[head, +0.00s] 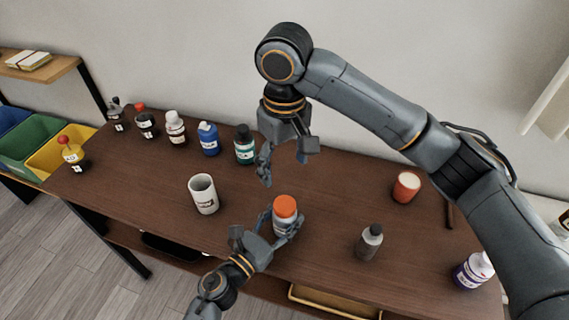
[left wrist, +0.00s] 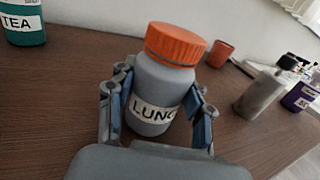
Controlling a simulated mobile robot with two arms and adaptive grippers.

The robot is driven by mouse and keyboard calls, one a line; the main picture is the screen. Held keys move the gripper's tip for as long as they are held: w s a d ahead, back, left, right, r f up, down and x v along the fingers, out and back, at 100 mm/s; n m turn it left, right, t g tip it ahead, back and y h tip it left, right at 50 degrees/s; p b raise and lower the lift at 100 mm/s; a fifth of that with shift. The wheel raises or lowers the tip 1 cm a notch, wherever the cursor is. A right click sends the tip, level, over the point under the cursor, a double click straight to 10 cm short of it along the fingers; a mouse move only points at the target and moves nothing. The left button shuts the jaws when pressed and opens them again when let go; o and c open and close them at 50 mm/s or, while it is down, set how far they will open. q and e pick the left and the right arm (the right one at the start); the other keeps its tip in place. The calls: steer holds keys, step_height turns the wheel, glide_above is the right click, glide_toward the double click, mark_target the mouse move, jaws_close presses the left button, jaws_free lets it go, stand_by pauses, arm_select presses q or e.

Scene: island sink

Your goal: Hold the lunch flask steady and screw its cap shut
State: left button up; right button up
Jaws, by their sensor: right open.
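The lunch flask (head: 283,224) is a grey-blue bottle with an orange cap (head: 285,206) sitting on its top. It stands on the brown table near the front edge. In the left wrist view the flask (left wrist: 152,88) shows a white label reading "LUNC", and the orange cap (left wrist: 175,44) covers its mouth. My left gripper (head: 279,226) is shut on the flask body, one finger on each side, below the cap. My right gripper (head: 284,166) hangs above and behind the flask, open and empty, its fingers pointing down and apart from the cap.
A white mug (head: 203,195) stands left of the flask. A grey bottle (head: 369,242), an orange cup (head: 406,187) and a purple-labelled bottle (head: 471,272) stand to the right. Several bottles, including a green one (head: 245,147), line the back left. Coloured bins (head: 35,138) are at far left.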

arm_select(q)
steer(key=o, duration=0.5)
steer(key=v, duration=1.2)
steer(key=shift+s+a+f, duration=0.1)
